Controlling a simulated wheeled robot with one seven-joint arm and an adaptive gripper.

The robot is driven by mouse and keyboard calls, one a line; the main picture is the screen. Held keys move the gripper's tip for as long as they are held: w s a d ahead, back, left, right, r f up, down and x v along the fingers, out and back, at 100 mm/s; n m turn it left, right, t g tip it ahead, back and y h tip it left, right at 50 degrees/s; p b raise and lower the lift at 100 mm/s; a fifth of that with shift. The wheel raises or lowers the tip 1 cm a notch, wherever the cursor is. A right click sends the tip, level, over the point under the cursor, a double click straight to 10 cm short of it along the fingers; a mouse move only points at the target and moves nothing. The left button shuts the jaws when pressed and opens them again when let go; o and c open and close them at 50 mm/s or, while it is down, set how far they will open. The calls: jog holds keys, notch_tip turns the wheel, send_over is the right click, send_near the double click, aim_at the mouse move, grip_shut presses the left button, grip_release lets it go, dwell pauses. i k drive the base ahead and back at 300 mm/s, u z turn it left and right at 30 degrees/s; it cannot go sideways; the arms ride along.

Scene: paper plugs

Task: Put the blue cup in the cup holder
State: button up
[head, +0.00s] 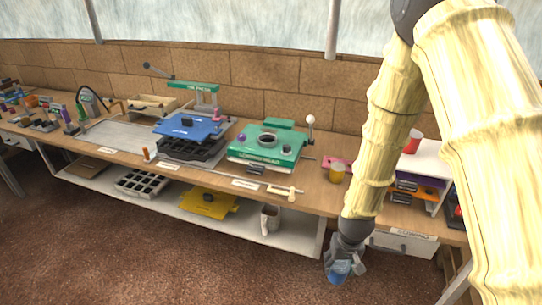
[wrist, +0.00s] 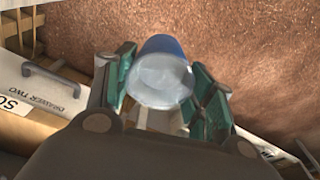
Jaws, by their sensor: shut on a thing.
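The blue cup (head: 338,272) is in my gripper (head: 345,262), low in front of the workbench and over the brown floor. In the wrist view the blue cup (wrist: 161,75) sits between the two green-padded fingers of my gripper (wrist: 163,82), its pale round face toward the camera. The fingers are shut on its sides. I cannot pick out the cup holder with certainty. A pink piece (head: 334,162) lies on the bench beside a yellow cup (head: 337,173), partly hidden by it.
A red cup (head: 412,141) stands on a white shelf unit (head: 432,160) at the right, partly behind my arm. A green machine (head: 268,147) and blue plate (head: 188,127) occupy the bench. A drawer (head: 402,243) is near my gripper.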

aim_at(272, 147)
jog(key=k, duration=0.2)
jog(key=u, duration=1.7)
jog(key=i, duration=1.05)
jog(key=z, duration=1.25)
